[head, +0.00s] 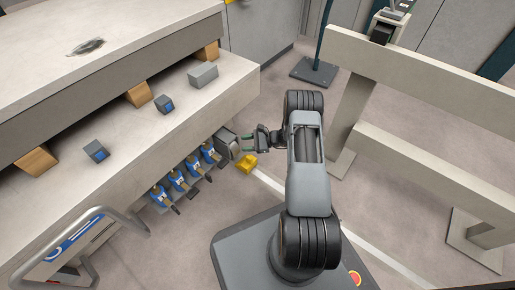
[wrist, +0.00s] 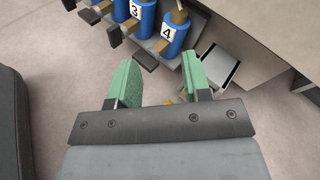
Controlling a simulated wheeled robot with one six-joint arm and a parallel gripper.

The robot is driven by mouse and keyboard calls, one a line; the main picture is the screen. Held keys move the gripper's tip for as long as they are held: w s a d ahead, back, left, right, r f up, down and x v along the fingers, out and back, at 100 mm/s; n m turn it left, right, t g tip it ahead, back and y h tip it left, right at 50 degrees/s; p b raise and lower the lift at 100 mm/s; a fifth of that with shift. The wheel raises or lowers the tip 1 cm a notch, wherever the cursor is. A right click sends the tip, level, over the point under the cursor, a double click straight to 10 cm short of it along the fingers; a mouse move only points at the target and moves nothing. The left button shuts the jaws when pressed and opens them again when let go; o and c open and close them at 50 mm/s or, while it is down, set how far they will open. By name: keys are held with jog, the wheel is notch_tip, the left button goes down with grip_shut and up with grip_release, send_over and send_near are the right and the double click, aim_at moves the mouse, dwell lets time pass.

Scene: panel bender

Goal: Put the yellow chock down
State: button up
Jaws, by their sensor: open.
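The yellow chock (head: 246,163) rests on the floor just off the front of the bench, beside the grey box at the end of the row of blue cylinders. My gripper (head: 248,140) is just above it in the head view, and I see no contact between them. In the wrist view my gripper (wrist: 158,82) shows its two green pads spread apart with nothing between them. Only a small yellow sliver of the chock (wrist: 169,102) shows there, by the right pad; the rest is hidden behind the gripper.
Several blue numbered cylinders (head: 177,178) stand in a row along the bench base, with a grey box (head: 227,143) at the end. The pale bench (head: 120,130) is at left. A beige rail (head: 430,80) stands at right. Open floor lies between.

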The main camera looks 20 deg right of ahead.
jog(key=s+a+r+n+g+h, duration=0.25)
jog(key=s+r+n+g, duration=0.2)
jog(key=r, duration=0.35)
jog(key=s+a+r+n+g+h, duration=0.25)
jog(key=a+r+n, duration=0.2)
jog(key=r, duration=0.45)
jog(key=s+r+n+t+h, duration=0.1)
jog(key=s+r+n+h, duration=0.3)
jog(key=s, duration=0.4)
jog(key=s+d+r+n+t+h, duration=0.1)
jog(key=s+r+n+t+h, duration=0.1)
jog(key=s+r+n+h, duration=0.3)
jog(key=s+r+n, duration=0.1)
jog(key=s+r, duration=0.1)
jog(key=s, duration=0.1)
jog(key=shift+d, duration=0.15)
jog(key=shift+s+r, duration=0.1)
